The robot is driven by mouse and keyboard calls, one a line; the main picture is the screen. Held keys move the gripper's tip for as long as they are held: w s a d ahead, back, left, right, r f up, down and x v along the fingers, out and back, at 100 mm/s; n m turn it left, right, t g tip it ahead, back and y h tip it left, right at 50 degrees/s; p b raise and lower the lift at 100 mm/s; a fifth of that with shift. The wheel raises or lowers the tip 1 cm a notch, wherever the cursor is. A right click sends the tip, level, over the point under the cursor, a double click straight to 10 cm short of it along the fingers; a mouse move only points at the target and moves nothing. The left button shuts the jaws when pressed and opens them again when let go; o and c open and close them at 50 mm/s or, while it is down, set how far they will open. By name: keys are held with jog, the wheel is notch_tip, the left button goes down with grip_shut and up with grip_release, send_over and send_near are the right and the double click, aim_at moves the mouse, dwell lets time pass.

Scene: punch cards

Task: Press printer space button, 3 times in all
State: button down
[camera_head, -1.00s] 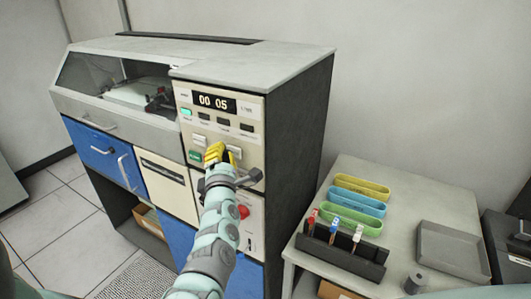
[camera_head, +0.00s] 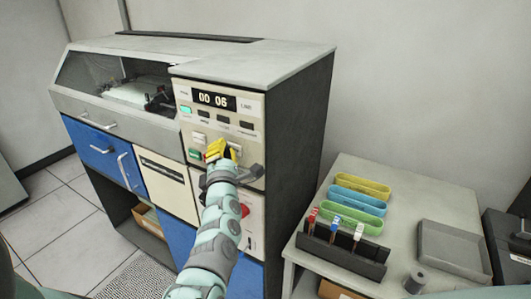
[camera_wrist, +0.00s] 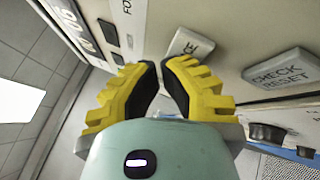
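The printer (camera_head: 270,62) stands at the back, its cream control panel (camera_head: 255,108) facing me. The lit counter (camera_head: 214,100) reads 00 06. My gripper (camera_head: 215,149) is at the panel's lower buttons, its yellow fingers covering part of them. In the wrist view, the fingertips (camera_wrist: 158,64) of my gripper are drawn together with nothing between them. A pale button (camera_wrist: 190,43) with lettering ending in "CE" is right beside the tips, partly hidden by the right finger. I cannot tell whether they touch it.
A "CHECK RESET" button (camera_wrist: 285,76) is at the right in the wrist view. In the head view, a green button (camera_head: 194,154) and a red knob (camera_head: 244,210) are near my arm. A side table (camera_head: 405,205) with colored trays stands at the right.

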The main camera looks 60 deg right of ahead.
jog(key=shift+a, duration=0.1)
dwell(0.4)
jog(key=shift+a+b, duration=0.45)
jog(key=shift+a, duration=0.25)
jog(key=shift+s, duration=0.1)
jog(key=a+b, duration=0.2)
jog(key=a, duration=0.3)
jog(key=shift+s, duration=0.15)
dwell(0.3)
